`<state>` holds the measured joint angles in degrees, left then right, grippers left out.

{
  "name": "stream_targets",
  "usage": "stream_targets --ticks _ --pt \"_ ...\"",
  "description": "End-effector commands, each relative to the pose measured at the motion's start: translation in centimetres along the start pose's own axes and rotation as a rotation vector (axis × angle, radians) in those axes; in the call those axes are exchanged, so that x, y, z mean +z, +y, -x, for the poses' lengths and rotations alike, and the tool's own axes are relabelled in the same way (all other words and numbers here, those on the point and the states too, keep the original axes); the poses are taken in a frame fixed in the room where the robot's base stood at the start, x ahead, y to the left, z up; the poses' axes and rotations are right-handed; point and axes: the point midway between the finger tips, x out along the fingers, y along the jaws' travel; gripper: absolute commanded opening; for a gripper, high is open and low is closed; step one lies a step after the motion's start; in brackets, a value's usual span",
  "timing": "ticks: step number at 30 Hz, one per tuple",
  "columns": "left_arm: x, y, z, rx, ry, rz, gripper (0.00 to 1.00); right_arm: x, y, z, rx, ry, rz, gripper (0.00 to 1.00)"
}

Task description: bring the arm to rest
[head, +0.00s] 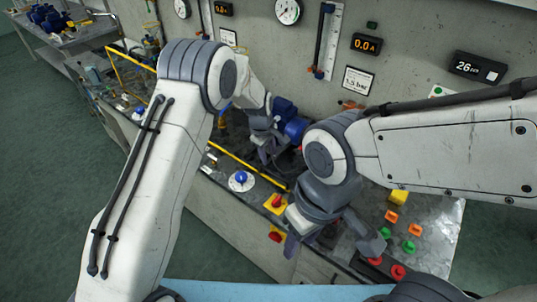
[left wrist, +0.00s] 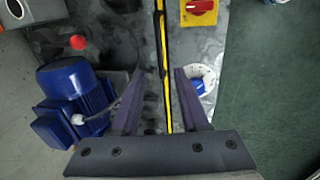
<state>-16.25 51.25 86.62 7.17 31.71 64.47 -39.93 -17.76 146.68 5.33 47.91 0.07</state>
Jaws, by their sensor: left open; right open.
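My left gripper (head: 268,145) is open and empty, above the bench near a blue motor (head: 297,129). In the left wrist view its two fingers (left wrist: 160,85) stand apart over a yellow rail (left wrist: 161,55), with the blue motor (left wrist: 75,100) to their left. I cannot tell the height above the rail. My right gripper (head: 332,243) is open and empty, pointing down over the front part of the bench, left of the coloured buttons. My left arm hides part of the bench behind it.
A blue knob in a white round dish (head: 241,181) and a red-and-yellow switch (head: 275,203) are close to the grippers. Orange, green and red buttons (head: 397,271) sit on the metal panel at right. Gauges (head: 288,11) hang on the wall. The green floor (head: 45,150) at left is clear.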

Motion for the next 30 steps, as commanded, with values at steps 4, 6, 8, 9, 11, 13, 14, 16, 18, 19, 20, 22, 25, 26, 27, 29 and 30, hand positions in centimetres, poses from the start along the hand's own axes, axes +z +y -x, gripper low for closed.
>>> stream_targets --ticks 4,6,8,9,11,13,14,16,18,19,20,22,25,26,27,29,30 --pt "0.0 0.0 0.0 0.0 0.0 0.0 0.45 0.0 0.0 0.0 0.0 0.0 0.0 0.45" --pt "0.0 0.0 0.0 0.0 0.0 0.0 0.45 0.0 0.0 0.0 0.0 0.0 0.0 0.45" --pt "0.0 0.0 0.0 0.0 0.0 -0.001 0.45 0.0 0.0 0.0 0.0 0.0 0.0 0.45" --pt "0.1 0.0 0.2 0.0 0.0 -0.007 0.45 0.0 0.0 0.0 0.0 0.0 0.0 0.45" --pt "0.7 -0.1 0.8 0.0 -0.002 -0.031 0.45 0.0 0.0 0.0 0.0 0.0 0.0 0.45" --pt "1.8 -0.3 2.5 -0.002 -0.007 -0.092 0.45 0.0 0.0 0.0 0.0 0.0 0.0 0.45" --pt "2.6 -0.5 3.4 -0.004 -0.01 -0.131 0.45 0.0 0.0 0.0 0.0 0.0 0.0 0.45" --pt "4.7 -1.4 6.2 -0.009 -0.02 -0.246 0.45 0.0 0.0 -0.1 0.0 0.0 0.0 0.45" --pt "7.2 -3.0 9.2 -0.017 -0.033 -0.386 0.45 0.0 0.0 -0.2 0.0 0.0 0.0 0.45" --pt "8.3 -3.8 10.5 -0.02 -0.039 -0.45 0.45 0.0 0.0 -0.2 0.0 0.0 0.0 0.45" --pt "9.3 -4.8 11.7 -0.024 -0.046 -0.512 0.45 0.0 0.0 -0.2 0.0 0.0 0.0 0.45" --pt "11.6 -7.2 14.4 -0.03 -0.06 -0.658 0.45 0.0 0.0 -0.3 0.0 0.0 0.0 0.45" --pt "14.4 -11.2 17.6 -0.039 -0.082 -0.865 0.45 0.0 0.0 -0.4 0.0 0.0 0.0 0.45" --pt "15.1 -12.5 18.5 -0.041 -0.089 -0.927 0.45 0.0 0.0 -0.4 0.0 0.0 0.0 0.45" --pt "16.1 -14.4 19.5 -0.043 -0.098 -1.01 0.45 0.0 0.0 -0.4 0.0 0.0 0.0 0.45" --pt "17.2 -17.1 20.8 -0.046 -0.111 -1.13 0.45 0.0 0.0 -0.5 0.0 0.0 0.0 0.45" --pt "17.9 -19.0 21.5 -0.048 -0.121 -1.203 0.45 0.0 0.0 -0.5 0.0 0.0 0.0 0.45"
